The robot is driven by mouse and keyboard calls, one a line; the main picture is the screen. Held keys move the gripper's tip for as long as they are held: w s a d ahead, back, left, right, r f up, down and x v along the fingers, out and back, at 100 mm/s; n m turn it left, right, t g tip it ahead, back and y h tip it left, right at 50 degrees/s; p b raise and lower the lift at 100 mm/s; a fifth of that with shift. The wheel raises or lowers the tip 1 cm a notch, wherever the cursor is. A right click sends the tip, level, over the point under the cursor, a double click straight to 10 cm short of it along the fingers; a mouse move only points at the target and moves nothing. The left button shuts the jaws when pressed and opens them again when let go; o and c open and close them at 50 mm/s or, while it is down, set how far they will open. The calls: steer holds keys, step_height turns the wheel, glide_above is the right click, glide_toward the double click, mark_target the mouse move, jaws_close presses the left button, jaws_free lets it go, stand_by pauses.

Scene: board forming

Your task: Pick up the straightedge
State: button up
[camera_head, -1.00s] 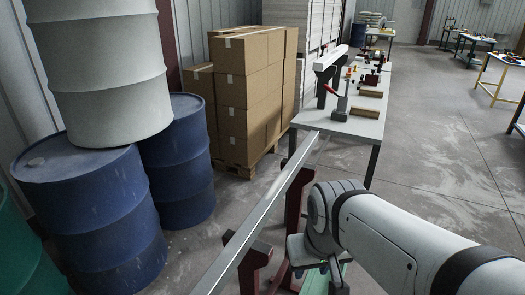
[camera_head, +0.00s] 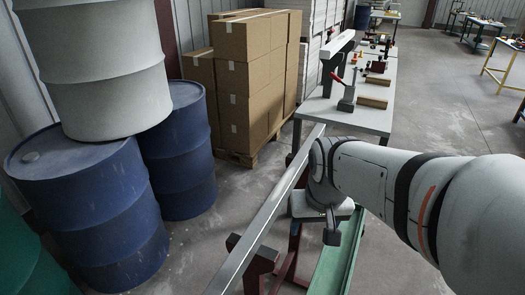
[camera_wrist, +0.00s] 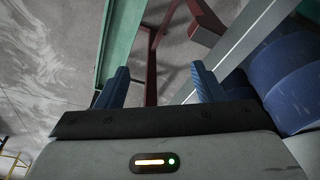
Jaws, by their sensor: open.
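A long, straight grey metal bar (camera_head: 265,215), which looks like the straightedge, slants from the table's near end down to the bottom of the head view. It rests on dark red stands (camera_head: 262,262). In the wrist view the bar (camera_wrist: 245,45) runs diagonally at the upper right, passing behind my right finger. My gripper (camera_wrist: 160,75) is open, with two blue fingers apart and nothing between them. In the head view my gripper (camera_head: 328,222) is just right of the bar; one finger shows and the other is hidden. Whether it touches the bar cannot be told.
A green beam (camera_head: 336,262) lies below my gripper. A white-topped table (camera_head: 335,118) with clamps and wooden blocks stands ahead. Blue drums (camera_head: 90,205) and stacked cartons (camera_head: 245,75) are on the left. Open floor lies right of the table.

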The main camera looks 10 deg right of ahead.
steer(key=w+m+p, duration=0.3)
steer(key=w+p, duration=0.2)
steer(key=w, duration=1)
steer(key=m+g+p, duration=0.1)
steer(key=m+p, duration=0.2)
glide_above(284, 183)
steer(key=s, duration=0.2)
steer(key=shift+h, duration=0.3)
steer(key=f, duration=0.4)
steer(key=shift+w+a+f, duration=0.15)
steer(key=shift+a+f, duration=0.1)
steer(key=shift+f, duration=0.1)
steer(key=f+p, duration=0.1)
steer(key=f, duration=0.1)
steer(key=w+f, duration=0.1)
steer(key=f, duration=0.1)
steer(key=f+p, duration=0.1)
steer(key=f, duration=0.2)
steer(key=shift+w+d+p, duration=0.25)
steer(key=shift+w+p, duration=0.05)
steer(key=shift+w, duration=0.1)
steer(key=shift+f, duration=0.55)
steer(key=shift+c, duration=0.4)
jaws_close()
steer(key=shift+w+r, duration=0.1)
steer(key=shift+r, duration=0.05)
